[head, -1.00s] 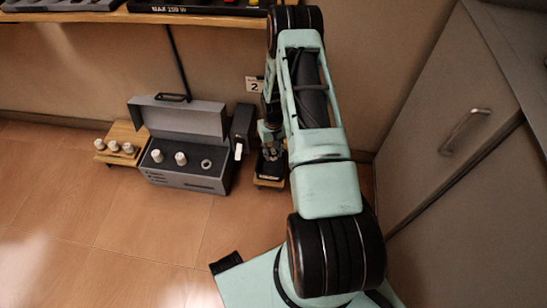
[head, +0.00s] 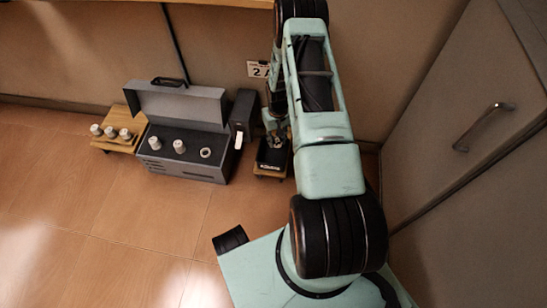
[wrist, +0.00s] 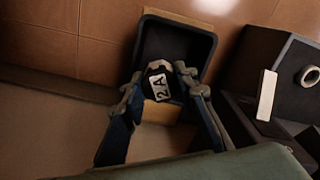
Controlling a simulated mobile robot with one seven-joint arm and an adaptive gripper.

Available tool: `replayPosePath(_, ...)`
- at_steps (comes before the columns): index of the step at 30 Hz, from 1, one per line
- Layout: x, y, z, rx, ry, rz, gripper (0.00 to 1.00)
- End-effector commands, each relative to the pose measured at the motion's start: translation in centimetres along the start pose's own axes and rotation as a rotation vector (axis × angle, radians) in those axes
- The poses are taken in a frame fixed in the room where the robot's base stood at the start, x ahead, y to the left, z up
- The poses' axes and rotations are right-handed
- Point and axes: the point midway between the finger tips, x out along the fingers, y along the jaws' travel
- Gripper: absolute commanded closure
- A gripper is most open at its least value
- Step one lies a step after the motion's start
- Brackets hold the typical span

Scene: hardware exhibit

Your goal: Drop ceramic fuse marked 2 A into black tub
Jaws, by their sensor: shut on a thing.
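The ceramic fuse (wrist: 158,82) has a pale end, a dark body and a white label reading 2 A. My gripper (wrist: 158,86) is shut on it, with one finger on each side. The black tub (wrist: 180,22) is an open box, and the fuse shows in front of its opening in the wrist view. I cannot tell whether the fuse is above the rim or partly inside. In the head view my gripper (head: 276,132) is at the far side of the black tub (head: 271,160), and the fuse is too small to make out.
A grey fuse box (head: 190,166) with its lid raised holds pale round fittings, left of the tub. A dark box with a white lever (head: 239,140) stands between them. A wooden stand (head: 122,146) with several pale fuses is farther left. A cabinet (head: 460,180) is at right.

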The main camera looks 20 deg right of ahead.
Motion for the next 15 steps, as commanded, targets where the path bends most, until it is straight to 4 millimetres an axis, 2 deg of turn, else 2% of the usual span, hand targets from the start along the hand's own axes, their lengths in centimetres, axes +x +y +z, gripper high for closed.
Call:
replayPosePath(3, 0.98, 0.0, -0.01, 0.0, 0.0, 0.0, 0.95)
replayPosePath(11, 0.99, 0.0, 0.0, 0.0, 0.0, 0.0, 0.95)
replayPosePath(12, 0.98, 0.0, 0.0, -0.001, 0.0, 0.0, 0.7)
replayPosePath(15, 0.98, 0.0, -0.01, -0.001, 0.0, 0.0, 0.58)
